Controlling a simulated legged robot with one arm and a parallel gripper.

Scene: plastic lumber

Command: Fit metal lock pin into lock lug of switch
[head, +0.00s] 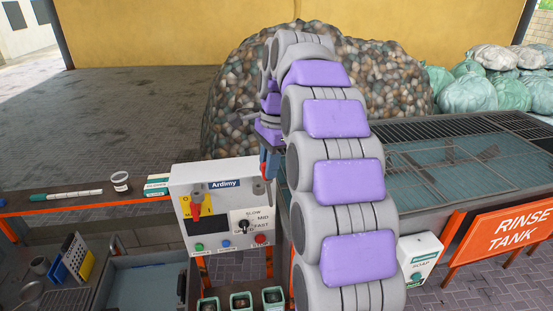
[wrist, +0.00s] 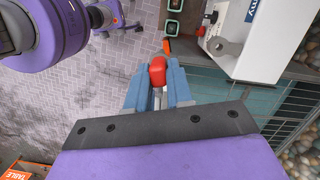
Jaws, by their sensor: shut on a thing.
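The metal lock pin (wrist: 158,72) has a red end, and a bit of pale metal shows below it. My gripper (wrist: 157,84) is shut on it with two blue fingers in the wrist view. A grey metal lug with a round hole (wrist: 222,46) stands out from the box (wrist: 262,45) in the wrist view. The pin is apart from this lug, to its left in that view. A red handle (head: 195,205) sits on the box's yellow plate.
Several small dark green containers (head: 240,300) stand below the box. A rinse tank (head: 450,155) with a grating lies to the right, with a soap box (head: 419,258) on its side. A pebble heap (head: 235,95) rises behind. A ledge (head: 85,203) holds a marker and a small jar.

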